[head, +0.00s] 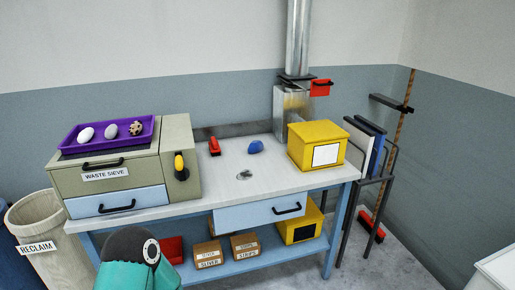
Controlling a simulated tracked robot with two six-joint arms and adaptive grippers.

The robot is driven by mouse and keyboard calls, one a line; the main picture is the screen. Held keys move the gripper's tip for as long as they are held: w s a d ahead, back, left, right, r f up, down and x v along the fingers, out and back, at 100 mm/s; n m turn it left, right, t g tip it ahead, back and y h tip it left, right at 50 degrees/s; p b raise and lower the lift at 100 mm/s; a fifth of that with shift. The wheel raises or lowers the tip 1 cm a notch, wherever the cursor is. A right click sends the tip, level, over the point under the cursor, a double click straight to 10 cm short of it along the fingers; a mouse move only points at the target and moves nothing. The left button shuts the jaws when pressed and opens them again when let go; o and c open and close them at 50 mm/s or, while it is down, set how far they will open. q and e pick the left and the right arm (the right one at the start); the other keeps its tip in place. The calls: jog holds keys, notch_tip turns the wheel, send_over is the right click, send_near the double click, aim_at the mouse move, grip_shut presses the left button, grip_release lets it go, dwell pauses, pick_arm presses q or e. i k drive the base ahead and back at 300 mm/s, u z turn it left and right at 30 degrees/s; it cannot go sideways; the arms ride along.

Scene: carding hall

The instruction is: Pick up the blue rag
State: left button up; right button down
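A small rounded blue lump (255,146), which looks like the blue rag, lies on the pale bench top (225,176). It sits left of the yellow box, with clear bench around it. A teal and black arm part of mine shows at the bottom left, in front of the bench. Neither of my grippers is in view.
The waste sieve cabinet (150,165) stands at the bench's left, with a purple tray (72,140) on top. A red object (214,146), a small grey item (244,175) and a yellow box (302,151) share the bench. Boards stand in a rack (388,165) at right.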

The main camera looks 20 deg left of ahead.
aim_at(256, 146)
jog(key=z, duration=0.05)
jog(key=i, duration=0.9)
jog(key=u, duration=0.1)
